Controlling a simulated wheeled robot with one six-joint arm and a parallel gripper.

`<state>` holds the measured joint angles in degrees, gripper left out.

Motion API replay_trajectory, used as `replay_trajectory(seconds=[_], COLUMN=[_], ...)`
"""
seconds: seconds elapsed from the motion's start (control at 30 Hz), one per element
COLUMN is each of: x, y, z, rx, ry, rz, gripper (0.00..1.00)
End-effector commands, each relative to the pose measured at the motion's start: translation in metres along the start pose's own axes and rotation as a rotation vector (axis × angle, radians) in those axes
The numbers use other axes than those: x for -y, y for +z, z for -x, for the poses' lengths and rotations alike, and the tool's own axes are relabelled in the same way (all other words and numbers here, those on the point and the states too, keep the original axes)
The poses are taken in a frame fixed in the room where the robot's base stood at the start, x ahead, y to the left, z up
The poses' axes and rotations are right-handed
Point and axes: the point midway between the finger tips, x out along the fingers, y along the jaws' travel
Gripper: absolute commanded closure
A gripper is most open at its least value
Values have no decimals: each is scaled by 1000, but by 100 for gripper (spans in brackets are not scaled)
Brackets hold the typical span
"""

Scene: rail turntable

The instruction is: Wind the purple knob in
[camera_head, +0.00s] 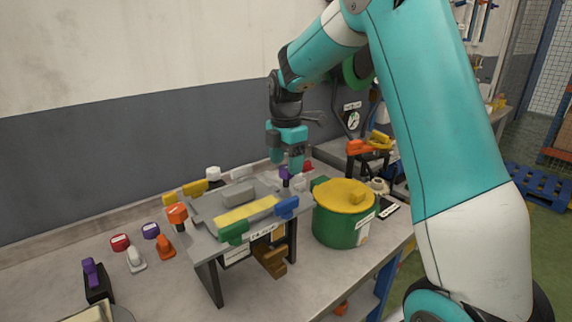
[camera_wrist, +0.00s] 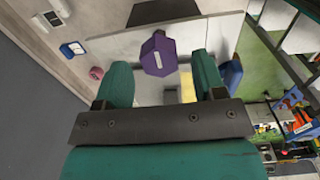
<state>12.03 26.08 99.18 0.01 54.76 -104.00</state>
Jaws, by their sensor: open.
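The purple knob (camera_wrist: 158,55) is a faceted block with a pale mark on its face. In the wrist view it lies just beyond my fingertips, roughly in line with the gap between them. In the head view a small purple part (camera_head: 285,173) shows right below my gripper (camera_head: 286,160), at the back right of a grey raised stand (camera_head: 208,222). My gripper points down and is open, with its two teal fingers (camera_wrist: 162,75) apart and nothing held between them.
A green pot with a yellow lid (camera_head: 343,197) stands right of the stand. A purple puck (camera_head: 150,230) and a purple-handled black block (camera_head: 95,280) lie left.

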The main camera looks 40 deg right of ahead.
Motion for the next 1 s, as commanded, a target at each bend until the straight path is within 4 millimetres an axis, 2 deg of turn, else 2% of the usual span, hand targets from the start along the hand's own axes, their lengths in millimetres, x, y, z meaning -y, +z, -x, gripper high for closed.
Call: replay_trajectory(seconds=[0.2, 0.47, 0.57, 0.7, 1.0], x=[0, 0, 0, 0, 0], y=[0, 0, 0, 0, 0], z=[-16, -18, -18, -18, -17], rx=[0, 0, 0, 0, 0], ry=[0, 1, 1, 0, 0], rz=[0, 0, 0, 0, -26], gripper=[36, 36, 55, 86, 85])
